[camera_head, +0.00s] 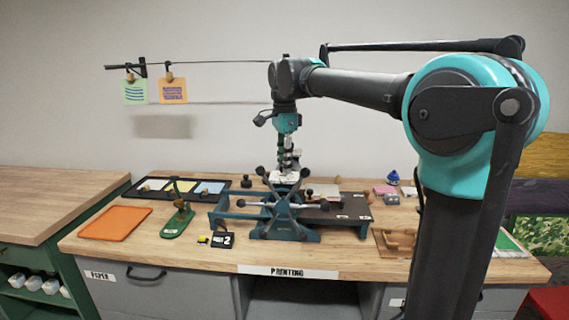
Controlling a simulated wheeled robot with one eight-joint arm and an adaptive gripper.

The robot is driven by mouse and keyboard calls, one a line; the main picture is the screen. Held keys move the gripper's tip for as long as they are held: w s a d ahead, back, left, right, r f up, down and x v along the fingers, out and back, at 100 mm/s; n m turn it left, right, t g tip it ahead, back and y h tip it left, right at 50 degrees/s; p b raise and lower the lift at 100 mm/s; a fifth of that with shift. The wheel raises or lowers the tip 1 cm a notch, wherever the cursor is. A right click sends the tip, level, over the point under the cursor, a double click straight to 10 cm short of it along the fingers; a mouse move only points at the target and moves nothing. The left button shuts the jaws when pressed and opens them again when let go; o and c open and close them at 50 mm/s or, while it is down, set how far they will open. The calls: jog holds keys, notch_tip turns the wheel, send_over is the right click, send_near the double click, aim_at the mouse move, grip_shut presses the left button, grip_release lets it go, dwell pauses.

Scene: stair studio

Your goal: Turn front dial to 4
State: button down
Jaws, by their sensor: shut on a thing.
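My gripper (287,166) points straight down over the back of the dark green printing press (286,228), behind its spoked wheel. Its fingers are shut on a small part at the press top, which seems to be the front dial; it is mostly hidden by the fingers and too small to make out. A pale block with dark marks (283,178) shows just below the fingertips. I cannot read any dial setting. A black card with a white 2 (223,240) lies on the bench in front of the press, to the left.
An orange tray (115,223), a green stand (177,222) and a black tray of coloured sheets (150,182) are on the left. Two cards hang from a line above.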

dwell(0.3)
jog(key=c, duration=1.3)
grip_release()
jog(key=shift+o, duration=0.2)
notch_tip(320, 180, up, 12)
